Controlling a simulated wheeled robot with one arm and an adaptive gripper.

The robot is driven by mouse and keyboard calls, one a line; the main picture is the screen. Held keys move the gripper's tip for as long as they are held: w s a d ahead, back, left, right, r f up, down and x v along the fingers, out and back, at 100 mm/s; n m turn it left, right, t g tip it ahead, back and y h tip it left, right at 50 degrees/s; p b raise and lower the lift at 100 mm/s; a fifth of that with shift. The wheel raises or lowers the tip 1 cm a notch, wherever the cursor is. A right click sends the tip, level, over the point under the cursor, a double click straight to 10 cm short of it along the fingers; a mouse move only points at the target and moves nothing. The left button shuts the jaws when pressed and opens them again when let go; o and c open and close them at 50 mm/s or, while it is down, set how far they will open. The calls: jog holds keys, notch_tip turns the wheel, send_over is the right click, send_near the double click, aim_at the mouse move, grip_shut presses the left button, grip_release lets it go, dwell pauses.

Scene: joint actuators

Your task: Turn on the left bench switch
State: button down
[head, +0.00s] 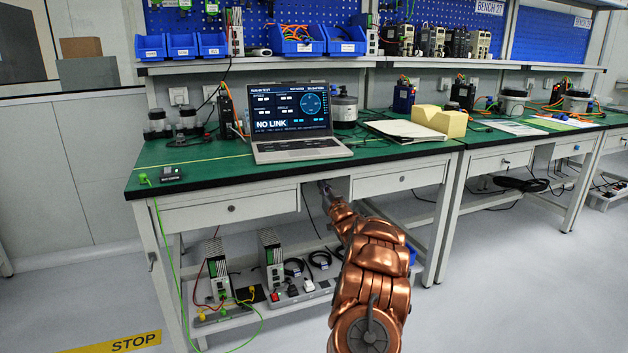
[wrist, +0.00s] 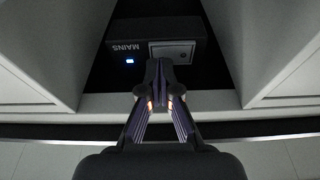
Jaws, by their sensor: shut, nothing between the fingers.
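A dark box labelled MAINS (wrist: 130,32), its lettering upside down, is set back in the gap between two pale drawer fronts in the wrist view. A small blue-white light (wrist: 130,61) glows on its face. Beside the light is a grey switch plate (wrist: 173,52) with a small round mark. My gripper (wrist: 159,68) is shut and empty, its fingertips in front of the plate's lower edge and partly covering it. I cannot tell whether they touch. In the head view my gripper (head: 325,186) reaches into the gap under the left bench (head: 205,160), where the box is hidden.
A laptop (head: 295,120) showing NO LINK stands on the bench top. Drawers (head: 230,208) (head: 400,181) flank the gap closely. A lower shelf holds drive units (head: 272,258) and cables. A small black box (head: 171,174) sits at the bench's left corner.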

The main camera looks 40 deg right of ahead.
jog(key=shift+p+x, duration=0.85)
jog(key=shift+x, duration=0.1)
dwell(0.7)
jog(key=v, duration=0.9)
dwell(0.9)
dwell(0.5)
